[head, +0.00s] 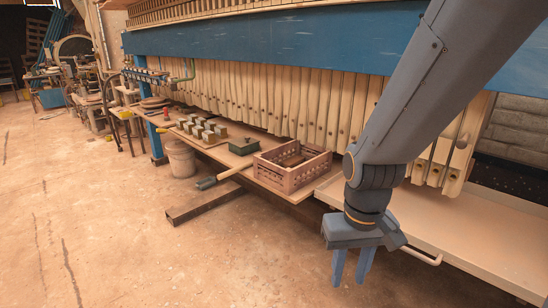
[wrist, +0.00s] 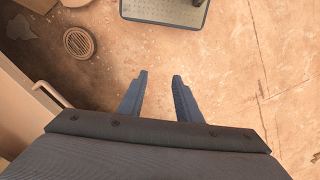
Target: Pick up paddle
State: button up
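What looks like the paddle (head: 234,170) lies at the front edge of the low bench in the head view. It has a pale wooden shaft and a dark green end (head: 207,183) that sticks out past the edge over the floor. My gripper (head: 352,266) hangs fingers down, well to the right of the paddle and in front of the pale tray. In the wrist view my gripper (wrist: 158,90) has its two fingers apart, with only bare floor showing between them. The paddle does not show in the wrist view.
A brown slatted crate (head: 290,168) stands just right of the paddle, with a green box (head: 244,146) behind it. A bucket (head: 180,158) stands left. The pale tray (head: 480,235) has a protruding handle (head: 421,257). The floor in front is mostly clear.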

aim_at(220, 176)
jog(key=u, duration=0.05)
jog(key=i, duration=1.25)
jog(key=u, duration=0.15)
